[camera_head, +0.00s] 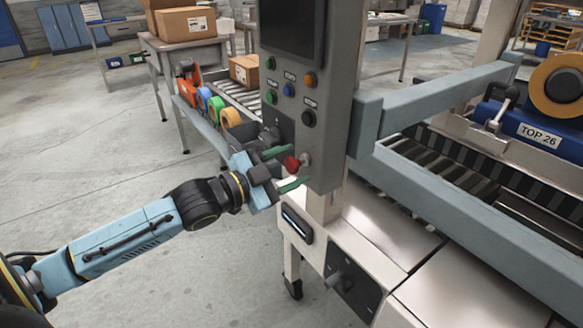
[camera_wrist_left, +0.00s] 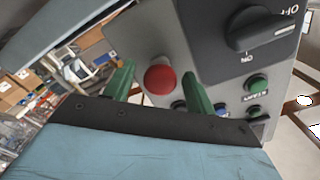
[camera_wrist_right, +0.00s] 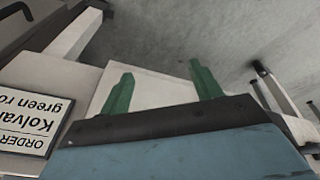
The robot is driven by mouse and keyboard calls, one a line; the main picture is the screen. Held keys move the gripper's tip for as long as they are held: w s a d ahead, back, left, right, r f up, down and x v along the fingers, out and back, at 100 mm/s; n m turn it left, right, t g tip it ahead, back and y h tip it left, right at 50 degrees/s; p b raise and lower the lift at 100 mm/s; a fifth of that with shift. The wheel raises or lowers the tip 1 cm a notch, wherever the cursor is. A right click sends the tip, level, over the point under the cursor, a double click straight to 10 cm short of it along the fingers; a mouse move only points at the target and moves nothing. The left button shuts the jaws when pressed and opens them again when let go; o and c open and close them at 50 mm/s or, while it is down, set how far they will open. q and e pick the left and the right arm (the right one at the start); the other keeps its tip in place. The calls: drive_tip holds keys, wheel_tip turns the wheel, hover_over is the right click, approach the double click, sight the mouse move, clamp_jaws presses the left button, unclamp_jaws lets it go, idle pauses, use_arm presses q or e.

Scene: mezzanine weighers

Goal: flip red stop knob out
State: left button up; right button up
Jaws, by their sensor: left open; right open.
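The red stop knob (camera_head: 291,163) sticks out low on the grey control panel (camera_head: 310,130). My left gripper (camera_head: 289,168) is open in front of the panel, with its green fingers on either side of the knob. In the left wrist view, the red knob (camera_wrist_left: 160,79) shows between the two green fingertips (camera_wrist_left: 160,85), nearer the left one. I cannot tell whether a finger touches it. My right gripper (camera_wrist_right: 164,92) is open and empty in the right wrist view, and does not show in the head view.
A black rotary switch (camera_wrist_left: 262,28) and green buttons (camera_wrist_left: 256,84) share the panel near the knob. A blue-grey beam (camera_head: 440,95) runs right from the panel, above a roller conveyor (camera_head: 440,165). A label card (camera_wrist_right: 30,120) is left of my right gripper.

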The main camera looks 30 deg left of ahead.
use_arm(q)
drive_tip(key=shift+w+d, duration=0.15)
drive_tip(key=shift+w, duration=0.2)
